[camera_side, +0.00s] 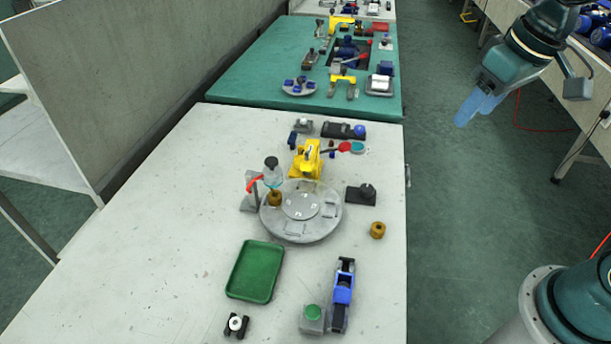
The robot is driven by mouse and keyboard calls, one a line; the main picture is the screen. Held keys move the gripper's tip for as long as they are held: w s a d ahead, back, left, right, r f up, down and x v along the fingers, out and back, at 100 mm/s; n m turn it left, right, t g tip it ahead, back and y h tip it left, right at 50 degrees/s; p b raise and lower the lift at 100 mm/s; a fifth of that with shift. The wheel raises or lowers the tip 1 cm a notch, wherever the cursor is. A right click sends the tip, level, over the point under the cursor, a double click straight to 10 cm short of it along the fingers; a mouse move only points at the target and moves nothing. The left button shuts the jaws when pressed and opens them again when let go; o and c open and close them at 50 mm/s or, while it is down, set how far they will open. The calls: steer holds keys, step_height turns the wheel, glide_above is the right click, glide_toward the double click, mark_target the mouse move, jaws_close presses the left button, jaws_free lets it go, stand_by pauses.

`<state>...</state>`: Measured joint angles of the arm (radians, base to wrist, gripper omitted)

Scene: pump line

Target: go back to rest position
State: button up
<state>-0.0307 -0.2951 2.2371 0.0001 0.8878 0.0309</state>
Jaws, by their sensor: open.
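My gripper (478,105) is at the upper right, raised in the air off the right side of the white table (180,190). Its pale blue fingers point down and to the left. It is open and no object shows between the fingers. It is clear of everything on the table.
On the table are a round grey turntable (300,232), a green tray (255,271), a yellow fixture (305,158), a brass ring (377,230), a blue tool (342,294) and a green button box (312,318). A green bench (250,75) adjoins behind. The floor (455,200) below my gripper is clear.

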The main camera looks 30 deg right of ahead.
steer(key=s+t, duration=0.2)
steer(key=s, duration=0.8)
steer(key=shift+s+d, duration=0.35)
steer(key=shift+d, duration=0.1)
